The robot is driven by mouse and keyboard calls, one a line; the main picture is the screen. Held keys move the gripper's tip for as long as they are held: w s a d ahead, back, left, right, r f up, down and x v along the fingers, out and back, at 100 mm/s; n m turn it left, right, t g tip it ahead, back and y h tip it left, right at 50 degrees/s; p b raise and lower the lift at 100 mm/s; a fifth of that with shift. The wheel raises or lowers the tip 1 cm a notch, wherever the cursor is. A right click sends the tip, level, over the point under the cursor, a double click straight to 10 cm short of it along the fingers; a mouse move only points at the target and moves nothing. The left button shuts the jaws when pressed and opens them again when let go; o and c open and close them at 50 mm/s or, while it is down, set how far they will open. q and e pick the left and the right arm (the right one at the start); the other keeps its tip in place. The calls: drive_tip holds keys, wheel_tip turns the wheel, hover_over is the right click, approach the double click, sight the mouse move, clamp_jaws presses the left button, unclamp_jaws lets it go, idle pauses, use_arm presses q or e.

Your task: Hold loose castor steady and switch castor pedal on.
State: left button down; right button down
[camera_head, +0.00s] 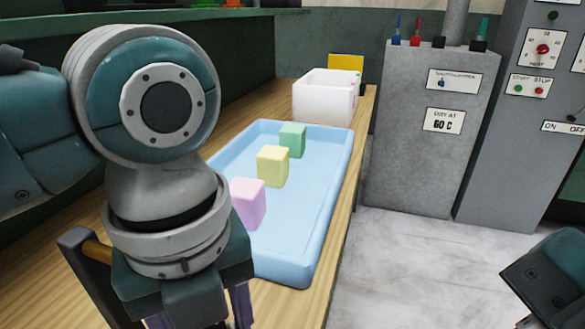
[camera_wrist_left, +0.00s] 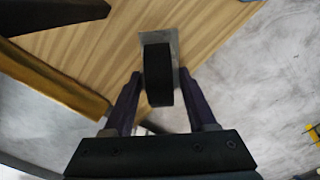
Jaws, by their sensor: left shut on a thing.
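The loose castor shows in the left wrist view as a black wheel (camera_wrist_left: 158,75) with a grey metal plate (camera_wrist_left: 174,42) behind it, against the wood-grained bench top. My left gripper (camera_wrist_left: 160,78) has one finger on each side of the wheel and is shut on it. In the head view my left gripper (camera_head: 200,312) is at the bottom, over the bench, with its fingertips cut off by the frame edge; the castor is hidden there. I cannot make out the castor's pedal in either view. My right gripper is not in view; only part of my right arm shows at lower right.
A blue tray (camera_head: 312,235) on the wooden bench (camera_head: 350,140) holds pink (camera_head: 248,203), yellow (camera_head: 272,166) and green (camera_head: 292,140) foam blocks. A white bin (camera_head: 323,100) stands behind it. Grey machine cabinets (camera_head: 415,150) stand to the right. The floor (camera_head: 420,270) between is clear.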

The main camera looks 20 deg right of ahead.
use_arm(q)
drive_tip(key=shift+c, duration=0.6)
unclamp_jaws()
